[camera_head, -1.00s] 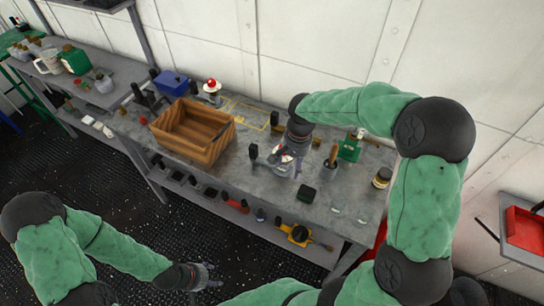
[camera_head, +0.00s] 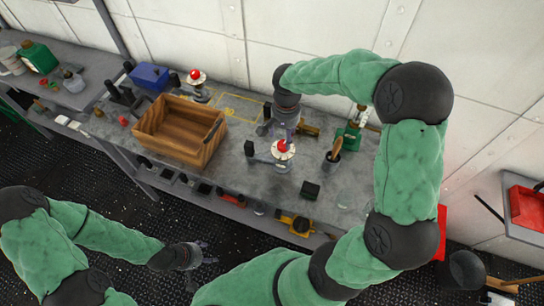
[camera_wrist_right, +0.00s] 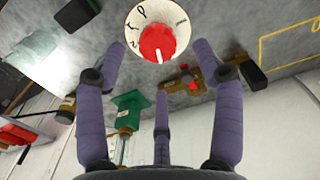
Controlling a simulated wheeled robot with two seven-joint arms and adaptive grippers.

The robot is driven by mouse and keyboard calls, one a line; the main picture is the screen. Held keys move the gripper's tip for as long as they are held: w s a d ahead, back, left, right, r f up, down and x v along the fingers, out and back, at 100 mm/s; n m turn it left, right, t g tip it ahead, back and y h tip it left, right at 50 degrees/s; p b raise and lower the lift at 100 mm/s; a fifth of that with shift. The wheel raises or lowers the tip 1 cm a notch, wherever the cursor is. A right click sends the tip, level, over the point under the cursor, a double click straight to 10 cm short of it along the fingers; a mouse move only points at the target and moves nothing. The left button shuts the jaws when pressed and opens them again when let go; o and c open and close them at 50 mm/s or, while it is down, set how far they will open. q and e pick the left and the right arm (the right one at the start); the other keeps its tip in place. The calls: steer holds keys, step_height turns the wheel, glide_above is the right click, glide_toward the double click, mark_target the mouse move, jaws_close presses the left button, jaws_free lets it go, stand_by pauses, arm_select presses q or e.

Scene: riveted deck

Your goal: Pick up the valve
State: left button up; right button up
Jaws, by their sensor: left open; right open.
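The valve (camera_head: 308,130), a small brass-coloured fitting, lies on the workbench just right of my right gripper in the head view. In the right wrist view the valve (camera_wrist_right: 185,78) shows brass with a bit of red, between the middle and right fingers. My right gripper (camera_head: 285,134) is open and empty above the bench; its fingers (camera_wrist_right: 160,58) are spread in the wrist view. A white dial with a red knob (camera_head: 283,149) stands in front of it, and the dial (camera_wrist_right: 157,38) is large in the wrist view. My left gripper (camera_head: 203,255) is open and empty, low in front of the bench.
A wooden crate (camera_head: 178,139) stands left on the bench (camera_head: 245,195). A second red-knobbed dial (camera_head: 196,84) and a blue box (camera_head: 150,76) are behind it. A green device (camera_head: 347,136), a cup with a brush (camera_head: 332,158) and a dark block (camera_head: 311,190) are to the right.

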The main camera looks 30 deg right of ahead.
mark_target(284, 143)
steer(key=f, duration=0.5)
steer(key=shift+s+a+b, duration=0.15)
steer(key=shift+s+b, duration=0.05)
steer(key=shift+b, duration=0.15)
jaws_close()
steer(key=shift+r, duration=0.2)
